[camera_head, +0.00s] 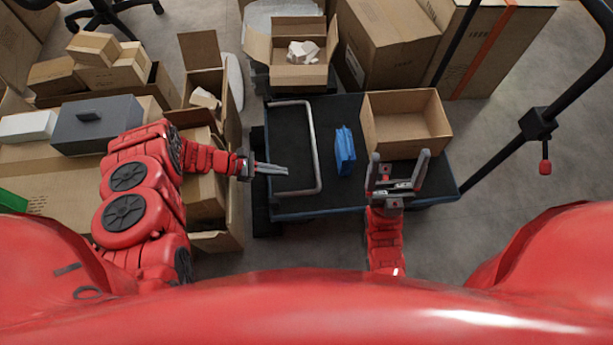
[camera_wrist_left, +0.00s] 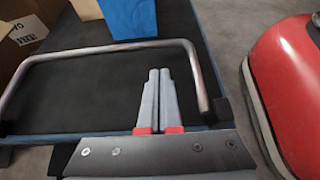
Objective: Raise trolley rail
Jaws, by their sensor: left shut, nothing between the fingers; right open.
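The trolley (camera_head: 285,207) has a dark deck with a blue edge. Its rail (camera_head: 314,145) is a silver U-shaped tube. The tube reaches from the trolley's left edge inward over the deck, low and seemingly close to flat. In the left wrist view the rail (camera_wrist_left: 110,47) crosses beyond the fingers and bends down at the right to a black end fitting. My left gripper (camera_head: 287,170) is shut and empty, its tips within the rail's outline; they also show in the left wrist view (camera_wrist_left: 159,72). I cannot tell their height over the deck. My right gripper (camera_head: 399,157) is open and empty at the open carton's near side.
A blue item (camera_head: 345,150) and an open empty carton (camera_head: 405,143) stand on the deck, right of the rail. Cartons crowd the left, with a grey box (camera_head: 97,125) among them. An open carton (camera_head: 290,72) with white pieces stands behind. Floor shows at right.

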